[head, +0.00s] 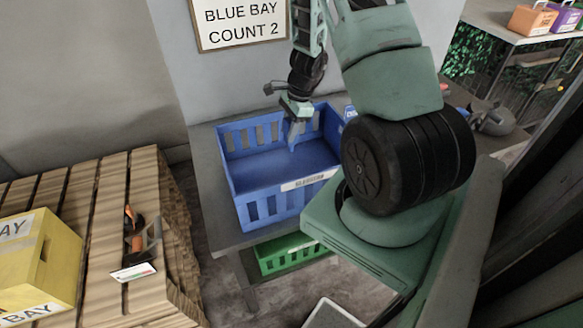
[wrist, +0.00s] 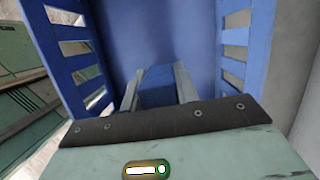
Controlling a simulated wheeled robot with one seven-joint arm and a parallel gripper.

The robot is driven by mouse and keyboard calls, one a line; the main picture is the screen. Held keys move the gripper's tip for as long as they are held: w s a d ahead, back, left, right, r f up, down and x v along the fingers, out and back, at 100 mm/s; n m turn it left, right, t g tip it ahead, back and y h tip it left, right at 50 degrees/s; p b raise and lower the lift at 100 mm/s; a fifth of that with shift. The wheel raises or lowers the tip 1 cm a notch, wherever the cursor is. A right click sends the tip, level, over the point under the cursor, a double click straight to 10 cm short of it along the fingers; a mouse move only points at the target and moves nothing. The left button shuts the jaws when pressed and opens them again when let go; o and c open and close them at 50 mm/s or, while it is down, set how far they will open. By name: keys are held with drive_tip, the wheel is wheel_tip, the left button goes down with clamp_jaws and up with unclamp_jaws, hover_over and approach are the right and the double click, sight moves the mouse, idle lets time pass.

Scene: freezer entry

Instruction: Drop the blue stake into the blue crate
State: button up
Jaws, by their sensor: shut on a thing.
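The blue crate (head: 240,217) stands on a grey table in the head view, with slotted walls and a white label on its front rim. Its slotted walls also fill much of the wrist view (wrist: 262,38). My gripper (head: 297,122) is over the crate's back part, pointing down, with its fingers at about rim height. In the wrist view my gripper (wrist: 156,82) is shut on the blue stake (wrist: 158,88), which sits between the two grey fingers. The stake's lower end is hard to tell against the blue crate, so I cannot tell whether it touches the floor.
A green crate (head: 283,262) is under the table. A wooden pallet (head: 85,190) at left holds a yellow box (head: 50,265) and an orange-and-black tool (head: 136,235). A sign (head: 240,22) reads "BLUE BAY COUNT 2". Orange and purple boxes (head: 532,20) stand on a far table.

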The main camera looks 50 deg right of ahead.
drive_tip(key=o, duration=1.2)
drive_tip(key=b+v, duration=0.2)
drive_tip(key=v, duration=1.5)
drive_tip(key=shift+r+b, duration=0.3)
drive_tip(key=shift+b, duration=0.05)
drive_tip(key=shift+w, duration=0.1)
drive_tip(key=w+a+f+n+g+b, duration=0.1)
drive_tip(key=a+f+n+b, duration=0.1)
drive_tip(key=a+n, duration=0.9)
drive_tip(key=a+f+n+g+b, duration=0.1)
drive_tip(key=a+f+n+b, duration=0.2)
drive_tip(key=a, duration=1.4)
drive_tip(key=s+a+f+n+b, duration=0.1)
drive_tip(key=s+a+n, duration=0.4)
drive_tip(key=s+a+n+h+b, duration=0.1)
drive_tip(key=s+a+n, duration=0.4)
drive_tip(key=a+n, duration=0.1)
drive_tip(key=s+a+f+n+h+b, duration=0.1)
drive_tip(key=s+a+n, duration=0.4)
drive_tip(key=s+n, duration=0.1)
drive_tip(key=shift+s+a+f+b, duration=0.15)
drive_tip(key=shift+f+b, duration=0.15)
drive_tip(key=shift+b, duration=0.1)
